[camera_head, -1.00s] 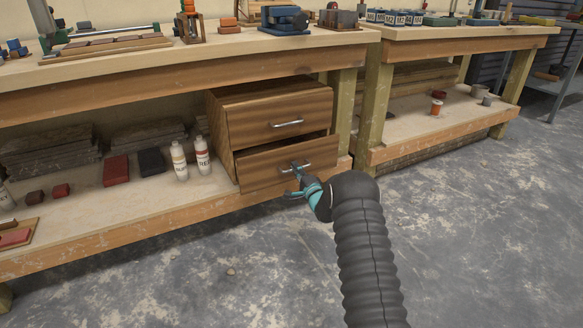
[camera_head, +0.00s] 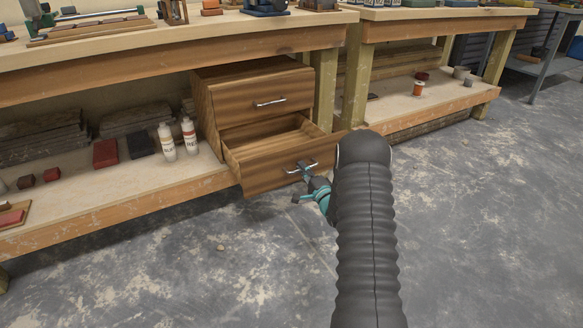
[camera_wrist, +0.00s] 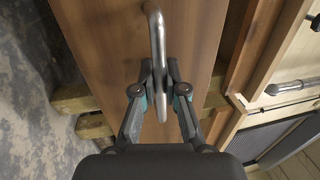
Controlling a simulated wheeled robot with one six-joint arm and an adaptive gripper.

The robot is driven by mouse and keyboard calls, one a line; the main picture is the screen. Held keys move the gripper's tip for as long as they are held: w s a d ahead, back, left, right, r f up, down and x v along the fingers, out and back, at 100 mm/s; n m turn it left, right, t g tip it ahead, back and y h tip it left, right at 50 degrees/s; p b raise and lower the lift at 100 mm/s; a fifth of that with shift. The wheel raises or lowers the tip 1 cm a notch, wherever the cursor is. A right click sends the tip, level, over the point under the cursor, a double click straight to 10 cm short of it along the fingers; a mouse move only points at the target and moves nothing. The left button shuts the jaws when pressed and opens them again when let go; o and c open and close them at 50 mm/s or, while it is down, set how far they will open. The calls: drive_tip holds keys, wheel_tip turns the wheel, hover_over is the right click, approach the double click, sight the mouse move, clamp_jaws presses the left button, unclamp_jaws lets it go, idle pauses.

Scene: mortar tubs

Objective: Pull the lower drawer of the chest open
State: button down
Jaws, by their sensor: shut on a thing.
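The wooden chest (camera_head: 203,112) stands on the lower shelf of the left bench. Its lower drawer (camera_head: 262,175) is pulled out, and part of its bare inside shows. The upper drawer (camera_head: 245,100) is closed. My gripper (camera_head: 307,174) is at the lower drawer's metal handle (camera_head: 290,171), with its fingers shut on the bar. In the wrist view the fingers of my gripper (camera_wrist: 160,75) close on the handle (camera_wrist: 154,28), which crosses between them in front of the drawer face (camera_wrist: 105,45).
Two white bottles (camera_head: 167,141) and several red and dark blocks (camera_head: 105,152) stand on the shelf left of the chest. A bench post (camera_head: 324,88) is close on the chest's right. The concrete floor (camera_head: 230,265) in front is clear.

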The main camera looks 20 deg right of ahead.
drive_tip(key=c, duration=1.2)
unclamp_jaws()
drive_tip(key=v, duration=1.2)
